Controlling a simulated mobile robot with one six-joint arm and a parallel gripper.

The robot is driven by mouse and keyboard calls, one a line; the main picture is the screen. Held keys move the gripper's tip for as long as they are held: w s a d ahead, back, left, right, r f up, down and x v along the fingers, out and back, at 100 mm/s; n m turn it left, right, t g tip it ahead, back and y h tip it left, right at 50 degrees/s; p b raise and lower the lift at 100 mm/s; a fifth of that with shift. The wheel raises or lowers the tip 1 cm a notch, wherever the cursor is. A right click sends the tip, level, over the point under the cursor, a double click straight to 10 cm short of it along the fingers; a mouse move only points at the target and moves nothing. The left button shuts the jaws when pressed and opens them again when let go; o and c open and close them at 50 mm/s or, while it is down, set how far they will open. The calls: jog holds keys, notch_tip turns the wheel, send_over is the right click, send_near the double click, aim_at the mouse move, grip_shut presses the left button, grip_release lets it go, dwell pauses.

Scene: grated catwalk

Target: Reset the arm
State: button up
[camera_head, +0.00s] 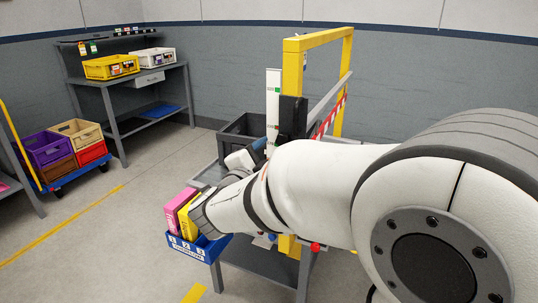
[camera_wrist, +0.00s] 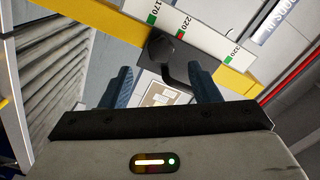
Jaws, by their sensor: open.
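My white arm reaches from the right foreground across the head view towards a yellow frame (camera_head: 318,42). In the wrist view my gripper (camera_wrist: 162,82) shows two blue fingers, spread well apart with nothing between them. Beyond the fingertips is a white scale (camera_wrist: 200,30) with green and red marks and the numbers 170, 220 and 320. A black block with a curved arm (camera_wrist: 172,52) sits at the scale, beyond the gap between the fingers. I cannot tell how far it is from them.
A blue bin (camera_head: 200,250) holding pink and yellow boxes stands just below my arm. A dark grey crate (camera_head: 238,132) is behind it. A workbench (camera_head: 130,90) with yellow and white bins stands at the back left. A blue cart (camera_head: 75,175) carries several crates. The left-centre floor is clear.

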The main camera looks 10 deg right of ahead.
jog(key=s+a+n+g+y+p, duration=0.15)
jog(key=a+n+y+p, duration=0.4)
jog(key=n+y, duration=0.65)
jog(key=s+d+f+n+g+p, duration=0.1)
jog(key=s+d+n+g, duration=0.1)
jog(key=s, duration=0.5)
jog(key=s+d+f+n+g+h+p, duration=0.1)
jog(key=s+d+f+n+g+p, duration=0.1)
jog(key=s+d+g, duration=0.2)
jog(key=s+d+f+n+g+p, duration=0.1)
jog(key=s+d+n+g, duration=0.2)
jog(key=s, duration=0.6)
jog(key=shift+s+f+g+p, duration=0.3)
jog(key=shift+s+f+g, duration=0.1)
jog(key=shift+g, duration=0.35)
